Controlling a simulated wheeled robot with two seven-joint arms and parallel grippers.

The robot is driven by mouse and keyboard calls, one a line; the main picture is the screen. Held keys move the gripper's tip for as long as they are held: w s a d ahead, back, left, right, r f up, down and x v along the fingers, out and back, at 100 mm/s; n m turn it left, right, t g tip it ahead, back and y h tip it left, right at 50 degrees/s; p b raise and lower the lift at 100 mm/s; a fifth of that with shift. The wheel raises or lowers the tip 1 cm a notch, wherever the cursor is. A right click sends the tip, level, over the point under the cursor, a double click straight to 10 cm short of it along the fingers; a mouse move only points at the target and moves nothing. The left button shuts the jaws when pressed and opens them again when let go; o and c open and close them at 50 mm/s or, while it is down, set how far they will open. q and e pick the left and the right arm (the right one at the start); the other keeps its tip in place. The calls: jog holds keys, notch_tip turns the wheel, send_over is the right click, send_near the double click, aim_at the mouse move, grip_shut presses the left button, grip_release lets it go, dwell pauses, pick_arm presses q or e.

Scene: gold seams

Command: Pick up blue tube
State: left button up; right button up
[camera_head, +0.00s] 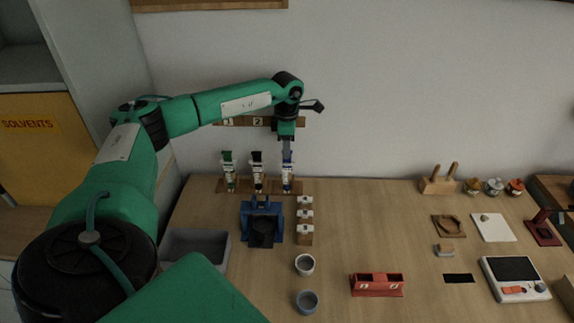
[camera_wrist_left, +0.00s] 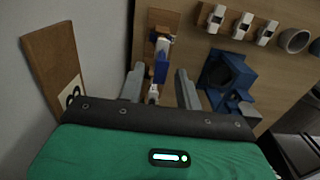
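The blue tube (camera_head: 288,172) is white with blue marking and stands upright in a wooden holder at the back of the table, the rightmost of three tubes. My left gripper (camera_head: 287,150) points down just above it. In the left wrist view the gripper (camera_wrist_left: 158,88) is open, and the blue tube (camera_wrist_left: 161,62) shows between its two fingers, with a gap on each side. I cannot tell whether either finger touches it. The green tube (camera_head: 229,172) and black tube (camera_head: 258,172) stand to its left. My right gripper is in neither view.
A numbered board (camera_head: 242,121) is on the wall behind the tubes. A blue stand (camera_head: 275,225) and a wooden block rack with white pieces (camera_head: 305,236) are in front. A grey bin (camera_head: 222,255), two cups (camera_head: 304,264) and a red holder (camera_head: 377,291) stand nearer.

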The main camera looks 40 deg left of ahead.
aim_at(287, 169)
pick_arm(q)
jog(key=shift+f, duration=1.35)
grip_shut()
